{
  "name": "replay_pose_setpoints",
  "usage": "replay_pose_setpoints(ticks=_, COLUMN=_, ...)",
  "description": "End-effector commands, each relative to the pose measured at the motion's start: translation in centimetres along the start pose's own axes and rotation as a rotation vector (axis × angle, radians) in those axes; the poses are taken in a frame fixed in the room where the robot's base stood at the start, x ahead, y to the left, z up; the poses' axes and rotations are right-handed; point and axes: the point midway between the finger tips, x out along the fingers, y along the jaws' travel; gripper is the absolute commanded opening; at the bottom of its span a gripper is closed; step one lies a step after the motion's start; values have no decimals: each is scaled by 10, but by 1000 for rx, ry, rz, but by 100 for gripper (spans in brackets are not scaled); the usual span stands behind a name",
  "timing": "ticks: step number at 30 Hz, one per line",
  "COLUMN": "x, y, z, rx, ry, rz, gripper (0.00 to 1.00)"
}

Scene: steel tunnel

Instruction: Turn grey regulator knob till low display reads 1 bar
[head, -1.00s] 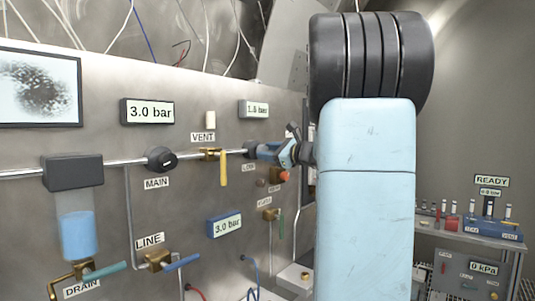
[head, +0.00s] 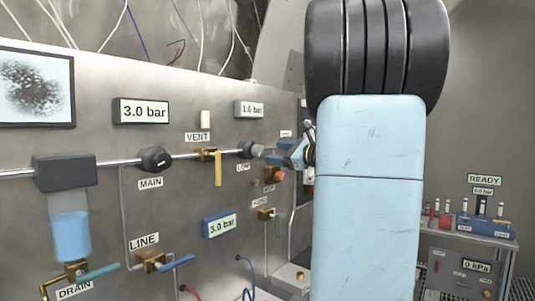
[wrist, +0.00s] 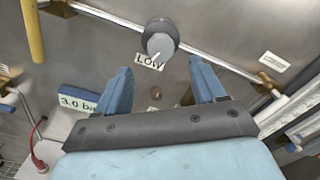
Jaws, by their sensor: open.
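The grey regulator knob (head: 257,150) sits on the pipe above the LOW label in the head view. In the wrist view the knob (wrist: 160,44) has a grey face with a white pointer line and lies just beyond the fingertips. My gripper (wrist: 158,70) is open and empty, its blue fingers apart, short of the knob. In the head view my gripper (head: 281,157) is just right of the knob, partly hidden by my arm. The low display (head: 250,109) above the knob seems to read 1.6 bar.
The yellow VENT lever (head: 218,168) hangs left of the knob. The black MAIN knob (head: 154,159) is farther left, under a 3.0 bar display (head: 142,111). A red-orange knob (head: 273,174) sits below my gripper. A blue-framed display (head: 221,226) reads 3.0 bar.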

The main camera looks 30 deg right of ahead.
Motion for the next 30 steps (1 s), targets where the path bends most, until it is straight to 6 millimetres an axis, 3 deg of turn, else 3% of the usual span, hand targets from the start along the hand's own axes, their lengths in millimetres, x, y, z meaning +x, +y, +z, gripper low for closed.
replay_pose_setpoints(ticks=6, x=-42, y=0, z=0, rx=0, ry=2, rz=-1, gripper=69)
replay_pose_setpoints(ticks=12, x=-67, y=1, z=0, rx=1, ry=0, rz=1, gripper=69)
replay_pose_setpoints(ticks=18, x=-76, y=1, z=0, rx=1, ry=0, rz=1, gripper=69)
replay_pose_setpoints(ticks=30, x=-77, y=1, z=-1, rx=1, ry=0, rz=1, gripper=69)
